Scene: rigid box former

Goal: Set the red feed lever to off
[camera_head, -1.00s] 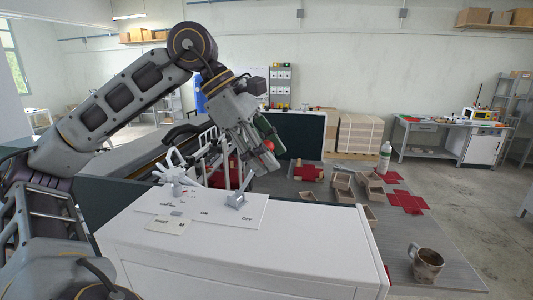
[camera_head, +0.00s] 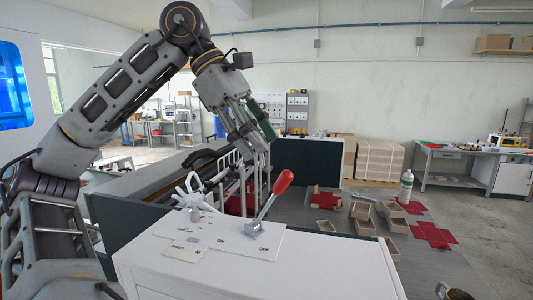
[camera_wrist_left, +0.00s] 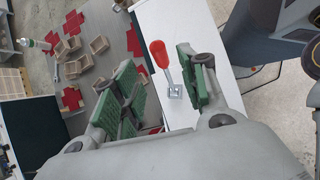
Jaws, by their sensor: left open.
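The red feed lever (camera_head: 284,182) has a red knob on a grey shaft, on a grey bracket on the white machine top. Its shaft leans up and to the right, on the side of the OFF label (camera_head: 263,249); the ON label (camera_head: 220,240) is to its left. My left gripper (camera_head: 255,135) is open and empty, above and behind the lever in the head view. In the left wrist view the red knob (camera_wrist_left: 159,53) shows between the two green-padded fingers; I cannot tell any contact there. My right gripper is not in view.
Railings and a conveyor are behind. Open boxes (camera_head: 362,210), red blanks (camera_head: 432,235) and a bottle (camera_head: 405,187) occupy the grey table at right.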

